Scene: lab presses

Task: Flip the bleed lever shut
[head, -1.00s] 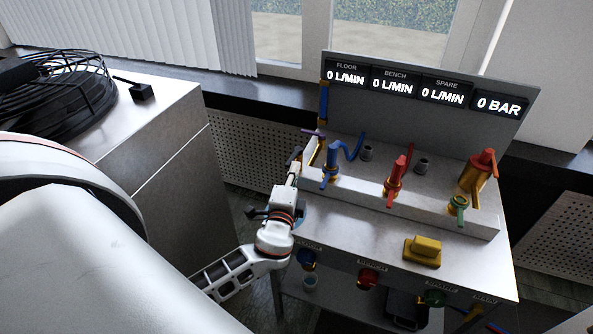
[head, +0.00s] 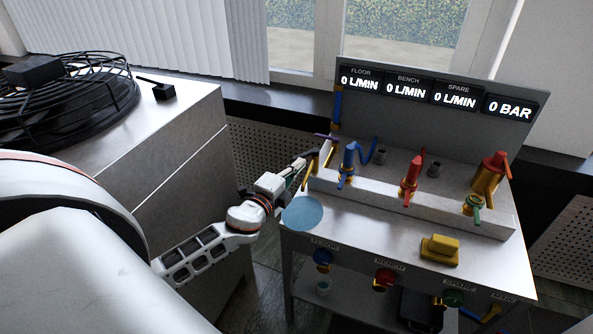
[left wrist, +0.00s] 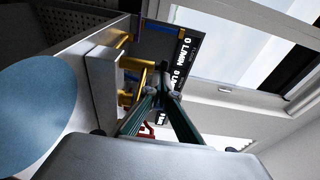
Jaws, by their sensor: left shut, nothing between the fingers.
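My left gripper (head: 298,168) is shut and empty at the left end of the bench. In the left wrist view its green fingers (left wrist: 162,92) reach toward brass fittings (left wrist: 136,68). In the head view a brass lever-like piece (head: 312,164) stands just right of the fingertips; I cannot tell whether they touch. A purple handle (head: 326,137) sits above it near a blue pipe. No label names the bleed lever, so I cannot tell for certain which piece it is. My right gripper is not in view.
On the raised ledge stand a blue valve (head: 348,160), a red valve (head: 412,176) and a green valve (head: 475,205). A red-topped brass fitting (head: 491,172) is at the right. A yellow block (head: 440,248) and blue disc (head: 302,214) are in front. The displays (head: 433,92) read zero.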

